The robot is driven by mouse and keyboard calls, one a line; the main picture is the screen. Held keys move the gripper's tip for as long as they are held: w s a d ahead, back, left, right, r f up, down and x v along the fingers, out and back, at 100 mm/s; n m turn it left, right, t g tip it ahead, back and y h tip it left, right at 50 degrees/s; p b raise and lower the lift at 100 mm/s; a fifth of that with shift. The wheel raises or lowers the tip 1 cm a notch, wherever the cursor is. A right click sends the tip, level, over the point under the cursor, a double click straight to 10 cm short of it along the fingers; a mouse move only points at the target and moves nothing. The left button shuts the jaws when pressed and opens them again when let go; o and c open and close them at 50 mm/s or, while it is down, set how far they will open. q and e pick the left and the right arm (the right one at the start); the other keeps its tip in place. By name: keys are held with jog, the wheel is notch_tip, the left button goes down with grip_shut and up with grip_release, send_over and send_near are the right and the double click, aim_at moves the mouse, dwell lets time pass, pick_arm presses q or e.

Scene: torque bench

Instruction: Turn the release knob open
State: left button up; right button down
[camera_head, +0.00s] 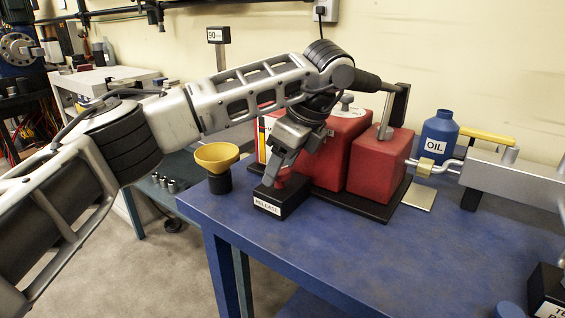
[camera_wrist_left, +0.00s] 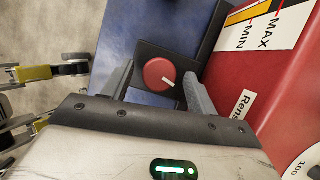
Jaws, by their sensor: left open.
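The release knob is a round red knob with a white mark on its top. It sits on a black box (camera_head: 283,203) with a RELEASE label, at the left part of the blue bench. In the left wrist view the knob (camera_wrist_left: 157,73) lies between the two fingers of my left gripper (camera_wrist_left: 157,85), and the white mark points to the lower right. In the head view my left gripper (camera_head: 278,170) points down over the knob and partly hides it. It is open, with a finger on each side; I cannot tell whether either touches. My right gripper is not in view.
Red tank blocks (camera_head: 380,165) stand close right of the black box. A yellow funnel (camera_head: 217,157) on a black cup stands at its left. A blue OIL bottle (camera_head: 439,136) stands farther right. The blue bench's front area (camera_head: 370,250) is clear.

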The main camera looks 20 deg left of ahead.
pick_arm(q)
jog(key=p+v, duration=0.1)
jog(key=v, duration=0.6)
jog(key=shift+r, duration=0.2)
jog(key=shift+d, duration=0.15)
